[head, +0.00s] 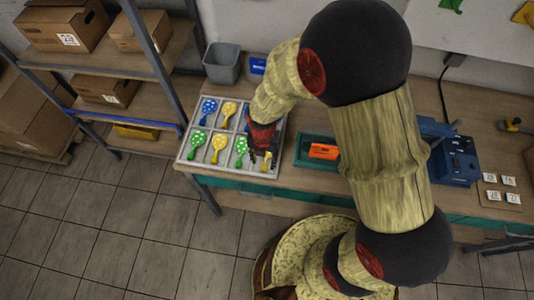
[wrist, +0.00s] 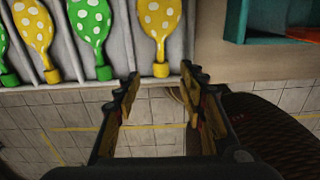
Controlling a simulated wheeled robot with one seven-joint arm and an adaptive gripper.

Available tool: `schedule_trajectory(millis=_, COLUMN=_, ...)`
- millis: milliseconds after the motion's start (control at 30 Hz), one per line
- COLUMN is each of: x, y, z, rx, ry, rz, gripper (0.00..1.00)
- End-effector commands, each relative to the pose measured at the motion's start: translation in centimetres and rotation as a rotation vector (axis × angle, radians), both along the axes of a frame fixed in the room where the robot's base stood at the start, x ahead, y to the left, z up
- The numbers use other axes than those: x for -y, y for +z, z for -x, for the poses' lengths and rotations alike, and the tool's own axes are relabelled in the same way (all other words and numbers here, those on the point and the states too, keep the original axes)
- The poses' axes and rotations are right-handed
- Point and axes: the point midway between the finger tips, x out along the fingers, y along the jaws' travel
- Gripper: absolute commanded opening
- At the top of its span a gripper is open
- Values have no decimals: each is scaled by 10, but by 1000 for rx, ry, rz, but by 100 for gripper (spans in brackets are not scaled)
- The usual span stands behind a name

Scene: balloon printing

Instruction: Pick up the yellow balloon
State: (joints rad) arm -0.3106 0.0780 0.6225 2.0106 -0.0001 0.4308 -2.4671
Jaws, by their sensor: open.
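A yellow balloon with white dots (wrist: 160,22) lies flat in the tray's front-right compartment, its neck toward me. In the head view its lower end (head: 265,163) shows beside my gripper, which hides the rest. Other yellow balloons (head: 229,112) (head: 218,146) lie in the tray, one also in the wrist view (wrist: 34,30). My gripper (wrist: 161,88) is open and empty. In the wrist view its fingertips sit just below the balloon's neck, one on each side, past the tray's front edge in the picture. In the head view my gripper (head: 262,149) hangs over the tray's right part.
The white compartment tray (head: 182,157) also holds green (head: 197,141) and blue balloons (head: 208,108). A grey bin (head: 222,63) stands behind it. A teal tray with an orange object (head: 323,151) lies to the right, and a blue machine (head: 455,160) stands further right.

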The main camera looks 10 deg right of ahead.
Motion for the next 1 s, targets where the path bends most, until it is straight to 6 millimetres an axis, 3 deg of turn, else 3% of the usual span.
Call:
schedule_trajectory(millis=400, x=3, y=-49, z=-3, rx=-1, ry=-2, rz=1, gripper=41)
schedule_trajectory(millis=667, x=3, y=-51, z=-4, rx=1, ry=-2, rz=0, gripper=40)
schedule_trajectory(millis=1000, x=3, y=-51, z=-4, rx=0, ry=-2, rz=0, gripper=21)
